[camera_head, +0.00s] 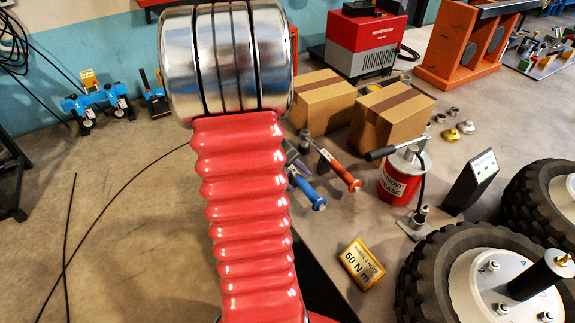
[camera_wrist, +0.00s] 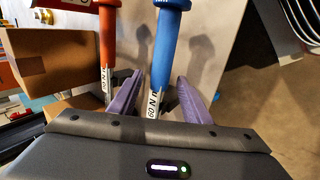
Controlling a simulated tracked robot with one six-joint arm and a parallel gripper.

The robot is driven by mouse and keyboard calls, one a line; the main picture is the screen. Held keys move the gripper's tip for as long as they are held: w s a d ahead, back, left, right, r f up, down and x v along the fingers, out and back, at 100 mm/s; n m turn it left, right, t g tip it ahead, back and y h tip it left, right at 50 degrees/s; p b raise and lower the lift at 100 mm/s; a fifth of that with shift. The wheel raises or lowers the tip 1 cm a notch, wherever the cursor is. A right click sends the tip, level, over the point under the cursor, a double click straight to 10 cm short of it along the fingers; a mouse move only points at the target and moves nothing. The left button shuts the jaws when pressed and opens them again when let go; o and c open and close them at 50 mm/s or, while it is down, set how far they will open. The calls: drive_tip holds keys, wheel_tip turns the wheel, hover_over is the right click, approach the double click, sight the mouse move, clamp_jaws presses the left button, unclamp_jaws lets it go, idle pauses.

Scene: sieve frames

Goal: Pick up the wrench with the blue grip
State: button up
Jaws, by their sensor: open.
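The wrench with the blue grip (camera_head: 307,192) lies on the bench right of my arm in the head view. In the wrist view its blue grip (camera_wrist: 170,38) extends up from between my fingers. Its pale labelled shaft, apparently reading 60 N m, runs between them. My gripper (camera_wrist: 160,76) is open, with a purple finger on each side of this wrench; I cannot tell whether either touches it. In the head view my arm hides most of the gripper. A wrench with an orange grip (camera_head: 342,172) lies just beside, left of the left finger in the wrist view (camera_wrist: 107,45).
Two cardboard boxes (camera_head: 392,112) stand behind the wrenches. A red grease can (camera_head: 398,182) with a pump handle, a dark stand (camera_head: 470,180) and tyres (camera_head: 440,268) are to the right. A yellow 60 N m sign (camera_head: 361,265) lies in front. Bare bench surrounds the sign.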

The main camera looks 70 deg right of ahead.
clamp_jaws()
idle(0.5)
